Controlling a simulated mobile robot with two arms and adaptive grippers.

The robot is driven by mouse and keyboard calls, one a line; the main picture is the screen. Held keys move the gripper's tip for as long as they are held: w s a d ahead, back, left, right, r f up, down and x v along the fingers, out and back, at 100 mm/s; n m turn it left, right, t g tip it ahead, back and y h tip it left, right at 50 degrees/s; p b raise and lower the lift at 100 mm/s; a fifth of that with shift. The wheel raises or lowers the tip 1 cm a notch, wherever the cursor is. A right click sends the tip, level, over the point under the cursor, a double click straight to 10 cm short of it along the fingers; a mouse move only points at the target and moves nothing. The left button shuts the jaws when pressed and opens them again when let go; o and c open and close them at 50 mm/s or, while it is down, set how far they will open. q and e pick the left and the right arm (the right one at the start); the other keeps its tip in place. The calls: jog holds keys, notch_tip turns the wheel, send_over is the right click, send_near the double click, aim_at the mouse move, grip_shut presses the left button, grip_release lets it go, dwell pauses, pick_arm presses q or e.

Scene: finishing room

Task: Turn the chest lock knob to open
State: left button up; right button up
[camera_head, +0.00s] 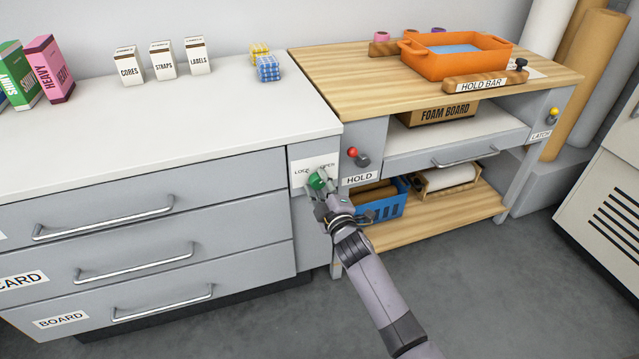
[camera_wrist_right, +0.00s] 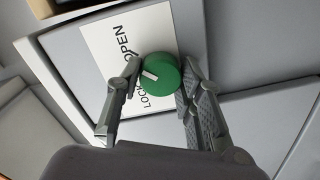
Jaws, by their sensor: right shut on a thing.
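The green lock knob (camera_head: 317,180) sits on a white plate (camera_head: 301,173) with the words LOCK and OPEN, on the grey chest front right of the drawers. My right gripper (camera_head: 320,190) is shut on the knob. In the right wrist view the knob (camera_wrist_right: 160,74) stands between the two fingers of my right gripper (camera_wrist_right: 157,80), one on each side. The knob's white pointer mark faces the left of that view, roughly between LOCK and OPEN. The fingers hide part of the plate and lettering. My left gripper is not in view.
Drawers with bar handles (camera_head: 105,218) lie left of the knob. To the right, a wooden bench (camera_head: 350,85) has a red-tipped HOLD lever (camera_head: 353,153) close to my gripper and a blue basket (camera_head: 385,207) below. Small boxes (camera_head: 162,60) stand on the white top.

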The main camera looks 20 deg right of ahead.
jog(key=shift+f, duration=0.1)
dwell(0.4)
jog(key=o, duration=1.2)
jog(key=shift+c, duration=0.2)
jog(key=shift+s, duration=0.1)
jog(key=s, duration=1.1)
jog(key=shift+s+d+r, duration=0.25)
jog(key=shift+s, duration=0.15)
jog(key=shift+f, duration=0.1)
